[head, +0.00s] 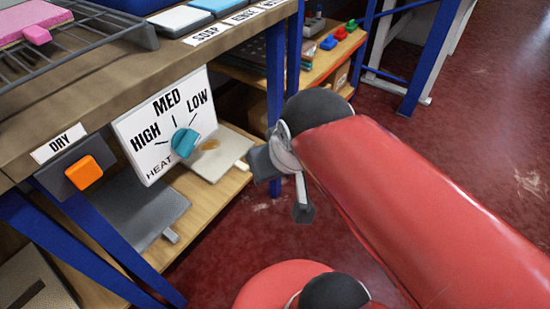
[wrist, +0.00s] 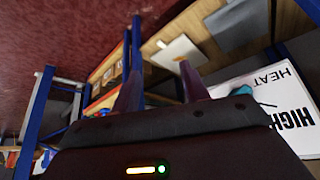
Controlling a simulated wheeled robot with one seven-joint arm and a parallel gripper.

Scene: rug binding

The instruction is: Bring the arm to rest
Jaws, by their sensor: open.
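My red arm reaches in from the lower right in the head view. My gripper (head: 279,188) is at its end, in the air just right of the heat dial panel. Its two fingers stand apart with nothing between them. In the wrist view the gripper (wrist: 160,84) also shows spread, empty fingers. The teal heat knob (head: 185,142) sits on a white panel (head: 153,156) marked HIGH, MED and LOW. The gripper is clear of the knob. Part of the panel (wrist: 270,102) shows upside down at the right of the wrist view.
The wooden bench (head: 90,91) with blue legs fills the left. An orange switch (head: 84,171) sits under the DRY label. A wire rack (head: 95,36) and a pink pad (head: 32,22) are on top. A lower shelf (head: 182,221) holds flat boards. Red floor (head: 470,110) lies open at the right.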

